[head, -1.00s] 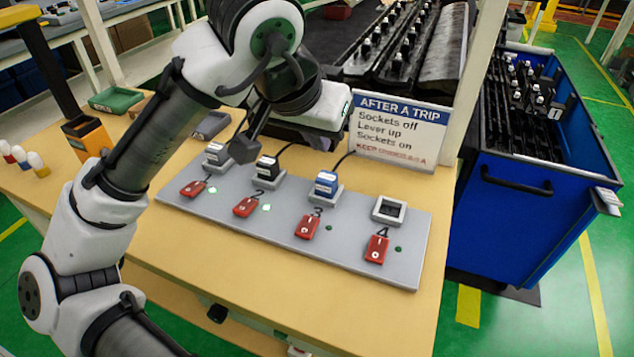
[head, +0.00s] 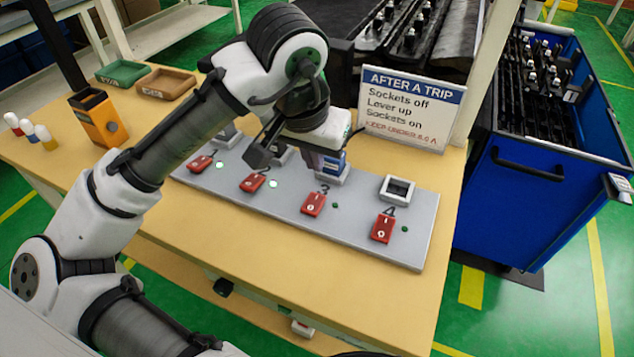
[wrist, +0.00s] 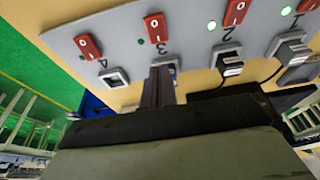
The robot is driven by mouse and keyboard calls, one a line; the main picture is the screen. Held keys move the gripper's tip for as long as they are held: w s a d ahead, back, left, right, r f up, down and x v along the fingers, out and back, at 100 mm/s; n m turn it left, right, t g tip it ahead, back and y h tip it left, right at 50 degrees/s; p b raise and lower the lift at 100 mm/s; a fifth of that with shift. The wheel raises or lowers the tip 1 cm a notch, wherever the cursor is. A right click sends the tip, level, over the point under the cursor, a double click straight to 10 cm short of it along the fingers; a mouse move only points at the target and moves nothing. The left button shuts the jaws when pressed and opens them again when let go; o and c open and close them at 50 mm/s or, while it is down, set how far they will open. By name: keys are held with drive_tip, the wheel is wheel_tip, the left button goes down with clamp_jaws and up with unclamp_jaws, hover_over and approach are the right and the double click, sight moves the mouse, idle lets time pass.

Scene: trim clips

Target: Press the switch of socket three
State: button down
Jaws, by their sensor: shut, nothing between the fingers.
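The red switch of socket three (head: 313,204) lies on the grey panel (head: 262,206), below the printed 3. Its small light (head: 335,206) is dark. A blue plug (head: 336,160) sits in socket three, partly hidden by my gripper. My gripper (head: 316,163) is shut and empty, in front of that plug and behind the switch. In the wrist view the closed fingers (wrist: 160,70) end near the printed 3 and cover most of socket three. The switch also shows there (wrist: 155,28), beyond the fingertips and apart from them in the picture.
Switches one (head: 200,163) and two (head: 252,182) have lit green lights. Switch four (head: 383,229) has a dark light, below an empty socket (head: 397,188). A sign (head: 410,108) stands behind the panel. A blue cart (head: 530,200) is at right. The bench front is clear.

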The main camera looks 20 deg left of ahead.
sight(320, 194)
drive_tip(key=x, duration=0.5)
drive_tip(key=s+x, duration=0.1)
drive_tip(key=x, duration=0.1)
drive_tip(key=shift+f, duration=0.5)
drive_tip(key=shift+w+f, duration=0.15)
drive_tip(key=shift+f, duration=0.15)
drive_tip(key=shift+r, duration=0.1)
drive_tip(key=shift+s+r+p, duration=0.15)
drive_tip(key=shift+s+p, duration=0.2)
drive_tip(key=shift+s, duration=0.45)
